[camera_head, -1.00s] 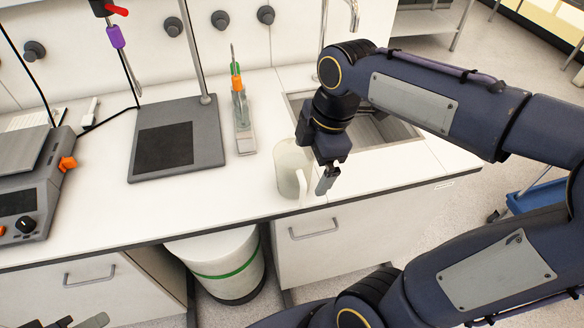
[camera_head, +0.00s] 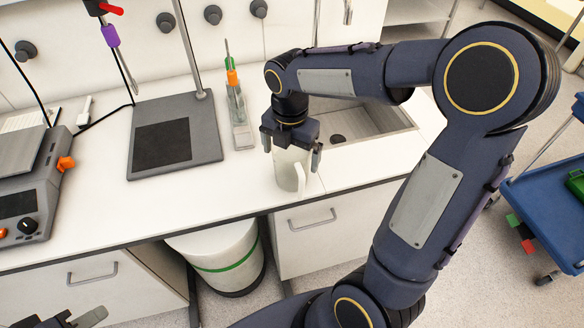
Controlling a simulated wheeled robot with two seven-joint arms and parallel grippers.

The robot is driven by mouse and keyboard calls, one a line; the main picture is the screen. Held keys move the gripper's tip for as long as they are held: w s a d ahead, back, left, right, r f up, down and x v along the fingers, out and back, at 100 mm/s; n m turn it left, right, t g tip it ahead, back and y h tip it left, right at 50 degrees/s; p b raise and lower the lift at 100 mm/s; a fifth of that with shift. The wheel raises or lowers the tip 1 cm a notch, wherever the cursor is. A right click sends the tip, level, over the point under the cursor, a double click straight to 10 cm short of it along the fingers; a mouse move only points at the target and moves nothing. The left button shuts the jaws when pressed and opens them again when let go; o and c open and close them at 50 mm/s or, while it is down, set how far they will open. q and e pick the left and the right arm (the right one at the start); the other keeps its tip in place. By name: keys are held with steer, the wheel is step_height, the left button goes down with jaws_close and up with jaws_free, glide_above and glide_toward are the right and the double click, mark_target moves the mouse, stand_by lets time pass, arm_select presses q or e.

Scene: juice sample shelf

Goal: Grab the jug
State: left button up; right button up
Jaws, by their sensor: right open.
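The jug (camera_head: 287,175) is a pale, whitish vessel with its handle toward the front right. It stands upright on the white counter in front of the sink. My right gripper (camera_head: 291,150) is over the jug's top, pointing down. Its fingers are spread, one at the left and one at the right of the jug's upper part. The gripper hides the jug's rim, and I cannot tell whether the fingers touch it. Part of my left gripper (camera_head: 72,321) shows at the bottom left corner, low in front of the cabinets; its jaw state is unclear.
A sink (camera_head: 365,122) lies behind the jug. To the left are a stand holding orange and green-topped tools (camera_head: 237,105), a grey stand base (camera_head: 205,135) and a grey instrument (camera_head: 30,190). A white bin (camera_head: 222,255) is below the counter. A blue cart (camera_head: 550,205) stands at the right.

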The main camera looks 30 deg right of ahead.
steer(key=shift+f, duration=0.15)
steer(key=c, duration=1.9)
steer(key=shift+r, duration=0.2)
